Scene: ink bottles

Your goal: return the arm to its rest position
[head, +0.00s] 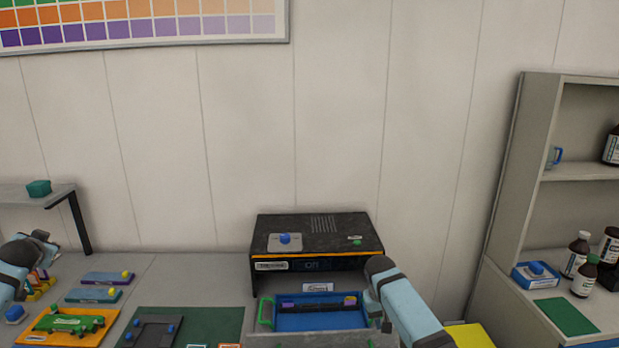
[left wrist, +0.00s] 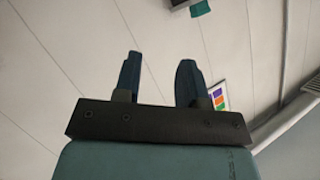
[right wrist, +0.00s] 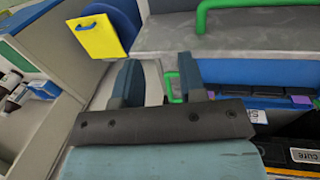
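My left gripper (left wrist: 158,70) is open and empty in the left wrist view, with only wall and ceiling behind its fingers. In the head view my left arm (head: 18,262) is raised at the left edge. My right gripper (right wrist: 158,75) is open in the right wrist view, its fingers apart. A green handle (right wrist: 172,90) shows between or behind the fingers; I cannot tell if they touch it. In the head view my right arm (head: 405,305) reaches up beside the open blue-lined drawer (head: 320,321), and its fingers are not clear there.
A black machine (head: 315,235) stands behind the drawer. A shelf unit (head: 508,165) with brown bottles (head: 583,278) stands at the right. An orange tray (head: 40,323) and a dark green mat (head: 215,325) lie at left.

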